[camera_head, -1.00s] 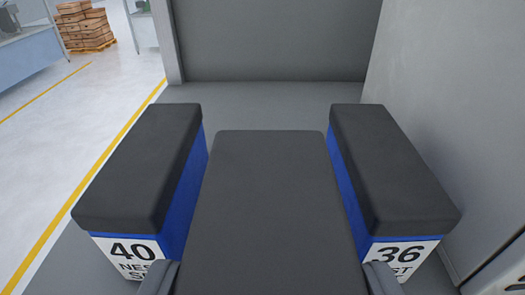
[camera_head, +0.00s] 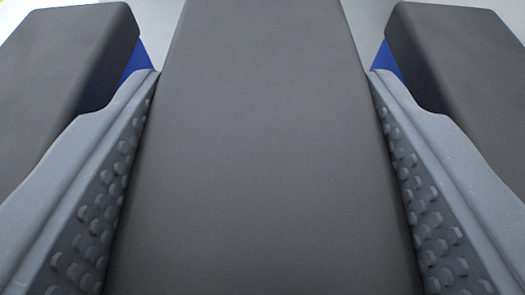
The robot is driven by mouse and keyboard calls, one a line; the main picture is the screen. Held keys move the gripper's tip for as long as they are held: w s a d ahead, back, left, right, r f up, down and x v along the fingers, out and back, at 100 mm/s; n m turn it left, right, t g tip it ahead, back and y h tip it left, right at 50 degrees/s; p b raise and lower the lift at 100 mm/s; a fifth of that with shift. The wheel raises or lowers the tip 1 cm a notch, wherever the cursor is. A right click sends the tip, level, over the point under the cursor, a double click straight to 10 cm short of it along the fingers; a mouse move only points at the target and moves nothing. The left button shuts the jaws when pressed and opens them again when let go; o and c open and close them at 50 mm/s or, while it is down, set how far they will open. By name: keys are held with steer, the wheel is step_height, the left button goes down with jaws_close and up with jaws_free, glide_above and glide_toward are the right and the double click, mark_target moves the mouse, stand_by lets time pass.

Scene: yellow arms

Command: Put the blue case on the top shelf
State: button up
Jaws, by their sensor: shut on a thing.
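The middle case (camera_head: 262,170) fills the centre of the view, showing its dark grey top. Its sides and front are hidden. My gripper (camera_head: 264,72) has one grey, studded finger along each side of this case and is shut on it. The fingers lie in the gaps between it and its two neighbours. The left case (camera_head: 70,60) and the right case (camera_head: 465,60) have the same dark grey tops, with a little blue side showing beside the fingertips.
The two neighbouring cases stand close outside my fingers, leaving little room on either side. A strip of pale surface (camera_head: 364,15) shows beyond the case at the top. No shelf can be made out now.

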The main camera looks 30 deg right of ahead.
steer(key=shift+f, duration=0.85)
steer(key=o, duration=1.3)
steer(key=shift+s+a+r, duration=0.1)
steer(key=b+v, duration=0.2)
steer(key=v, duration=1)
steer(key=a+f+n+t+y, duration=0.1)
steer(key=a+f+n+y, duration=0.1)
steer(key=a+f, duration=0.1)
steer(key=s+a+f+n+t+y, duration=0.1)
steer(key=a+f+n+y, duration=0.1)
steer(key=f, duration=0.4)
steer(key=a+f+n+t+y, duration=0.1)
steer(key=a+f+n+y, duration=0.1)
steer(key=a+f+y, duration=0.2)
steer(key=shift+s+a+f+n, duration=0.35)
steer(key=shift+a+f+n, duration=0.05)
steer(key=shift+a+f, duration=0.1)
